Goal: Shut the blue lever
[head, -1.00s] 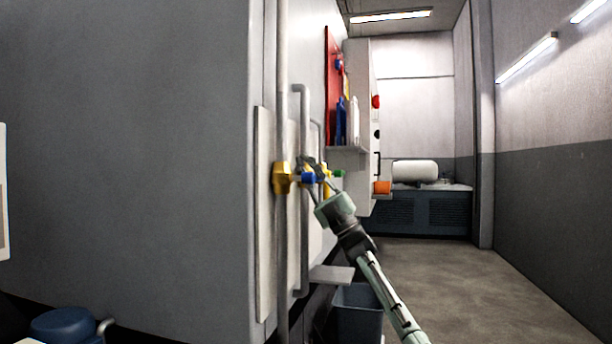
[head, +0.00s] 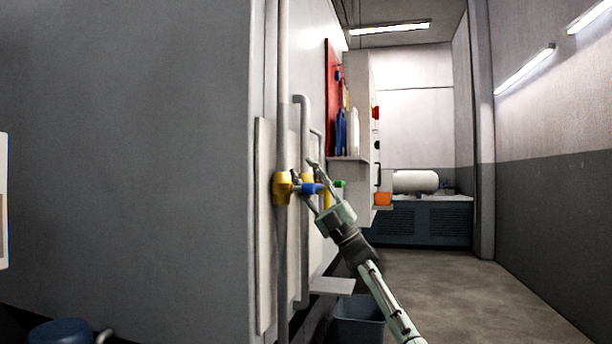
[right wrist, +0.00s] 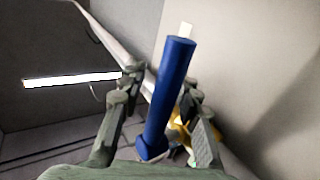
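The blue lever (head: 311,188) is on the pipework along the side panel, beside a yellow valve body (head: 283,188). In the right wrist view the blue lever (right wrist: 168,95) is a long round bar standing between my right gripper's fingers (right wrist: 160,82), with gaps visible on both sides. My left gripper is not in view.
Grey vertical pipes (head: 303,240) run along the panel close to the gripper. A green handle (head: 340,184) is just beyond. A small shelf (head: 332,286) and a bin (head: 358,318) are below. The floor aisle (head: 440,285) on the right is clear.

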